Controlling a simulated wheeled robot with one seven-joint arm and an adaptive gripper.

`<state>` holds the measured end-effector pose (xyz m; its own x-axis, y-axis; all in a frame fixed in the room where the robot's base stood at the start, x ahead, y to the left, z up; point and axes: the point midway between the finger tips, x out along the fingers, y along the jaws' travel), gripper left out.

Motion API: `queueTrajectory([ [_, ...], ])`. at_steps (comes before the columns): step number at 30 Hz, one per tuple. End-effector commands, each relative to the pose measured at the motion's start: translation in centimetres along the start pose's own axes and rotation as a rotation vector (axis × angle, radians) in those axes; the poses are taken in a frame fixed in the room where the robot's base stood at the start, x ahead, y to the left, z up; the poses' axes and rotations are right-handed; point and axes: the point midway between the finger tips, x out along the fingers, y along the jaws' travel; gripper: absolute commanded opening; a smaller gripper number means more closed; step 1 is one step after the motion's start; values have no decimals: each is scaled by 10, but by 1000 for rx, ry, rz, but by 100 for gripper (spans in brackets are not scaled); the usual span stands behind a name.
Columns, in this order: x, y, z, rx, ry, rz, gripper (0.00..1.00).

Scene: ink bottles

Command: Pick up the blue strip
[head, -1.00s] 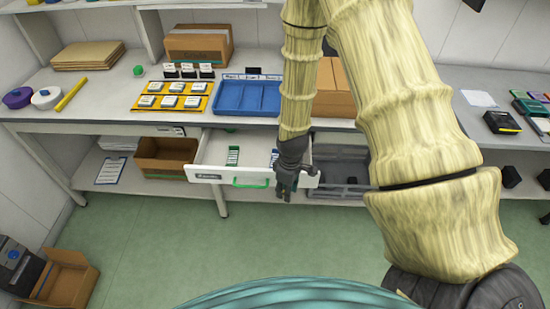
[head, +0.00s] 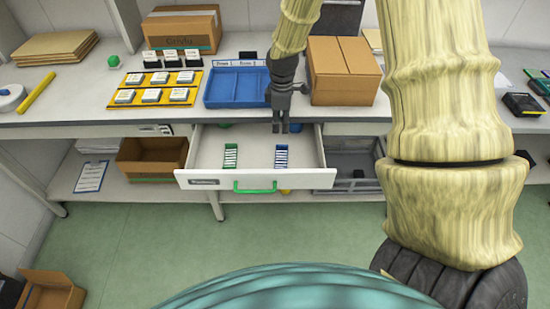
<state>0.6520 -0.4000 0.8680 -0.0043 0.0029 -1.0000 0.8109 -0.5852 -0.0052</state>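The blue strip (head: 281,157), with white markings, lies in the right half of the open white drawer (head: 203,179). A similar green strip (head: 231,156) lies in the drawer's left half. My gripper (head: 280,131) points down above the back part of the drawer, just behind and above the blue strip in the picture. It is apart from the strip. Its two fingers look slightly separated with nothing seen between them. The drawer has a green handle (head: 255,188) and a label on its front.
On the desk are a blue tray (head: 237,104), a yellow mat (head: 114,99) with several small white-topped items, and cardboard boxes (head: 343,76). A brown open box (head: 152,158) and a grey crate (head: 356,171) stand on the lower shelf.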

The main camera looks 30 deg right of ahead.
Motion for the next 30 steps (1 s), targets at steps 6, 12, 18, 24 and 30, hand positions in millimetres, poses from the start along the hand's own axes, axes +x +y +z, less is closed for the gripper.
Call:
queueTrajectory([
  [6, 14, 2, 4, -4, -2, -2, 31],
  [12, 38, 2, 4, -3, -3, -3, 31],
  [18, 52, 2, 3, -4, -1, 0, 31],
  [24, 58, 2, 0, -7, -2, -1, 31],
  [30, 76, 0, -2, -6, -2, -3, 31],
])
